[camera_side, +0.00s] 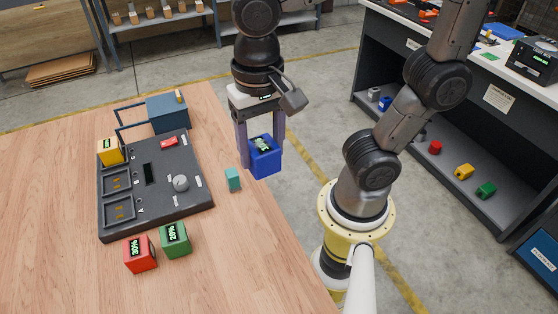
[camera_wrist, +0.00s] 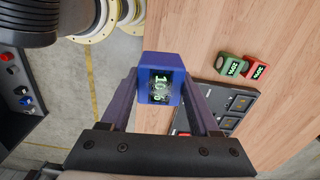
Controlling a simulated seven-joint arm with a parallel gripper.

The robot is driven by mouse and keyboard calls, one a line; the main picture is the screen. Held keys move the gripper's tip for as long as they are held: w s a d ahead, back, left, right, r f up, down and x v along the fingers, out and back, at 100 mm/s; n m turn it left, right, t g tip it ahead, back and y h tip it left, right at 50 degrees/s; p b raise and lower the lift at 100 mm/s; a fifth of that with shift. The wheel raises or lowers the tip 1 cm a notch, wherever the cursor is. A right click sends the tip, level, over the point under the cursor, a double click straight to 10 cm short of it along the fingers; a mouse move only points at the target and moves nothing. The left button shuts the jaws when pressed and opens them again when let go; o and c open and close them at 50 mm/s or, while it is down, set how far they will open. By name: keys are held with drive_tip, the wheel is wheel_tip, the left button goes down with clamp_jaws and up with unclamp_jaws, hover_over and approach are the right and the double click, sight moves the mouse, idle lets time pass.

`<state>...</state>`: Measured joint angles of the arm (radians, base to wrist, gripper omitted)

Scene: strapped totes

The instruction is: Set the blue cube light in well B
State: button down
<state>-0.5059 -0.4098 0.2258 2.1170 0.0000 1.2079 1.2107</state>
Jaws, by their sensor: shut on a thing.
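My gripper (camera_side: 262,145) is shut on the blue cube light (camera_side: 265,157) and holds it in the air near the table's right edge. The cube's lit display faces up between the fingers in the wrist view (camera_wrist: 160,88). The dark panel (camera_side: 160,205) lies on the table, left of the gripper. A yellow cube (camera_side: 110,151) sits at the panel's far left well. Two open wells, a middle one (camera_side: 117,181) and a near one (camera_side: 119,211), are empty of cubes. Their letters are too small to read for sure.
A red cube (camera_side: 140,254) and a green cube (camera_side: 175,240) stand in front of the panel. A small teal block (camera_side: 233,179) stands to its right. A blue box (camera_side: 167,113) with a frame is behind it. The panel carries a grey knob (camera_side: 181,183) and red switch (camera_side: 169,142).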

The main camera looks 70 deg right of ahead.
drive_tip(key=w+a+r, duration=0.3)
drive_tip(key=w, duration=0.8)
drive_tip(key=w+a+r, duration=0.3)
drive_tip(key=w+a, duration=0.1)
drive_tip(key=w, duration=0.7)
drive_tip(key=w+f, duration=0.4)
drive_tip(key=w, duration=0.5)
drive_tip(key=shift+m, duration=0.5)
drive_tip(key=shift+w+d+f, duration=0.4)
drive_tip(key=shift+w+f, duration=0.5)
drive_tip(key=shift+f, duration=1.2)
drive_tip(key=shift+w+d+f, duration=0.35)
drive_tip(key=shift+w+f, duration=0.55)
drive_tip(key=shift+f, duration=1.2)
drive_tip(key=shift+w+d+f, duration=0.4)
drive_tip(key=shift+w+f, duration=0.5)
drive_tip(key=shift+f, duration=1.2)
drive_tip(key=shift+f, duration=0.95)
drive_tip(key=shift+f, duration=0.35)
drive_tip(key=shift+f, duration=0.3)
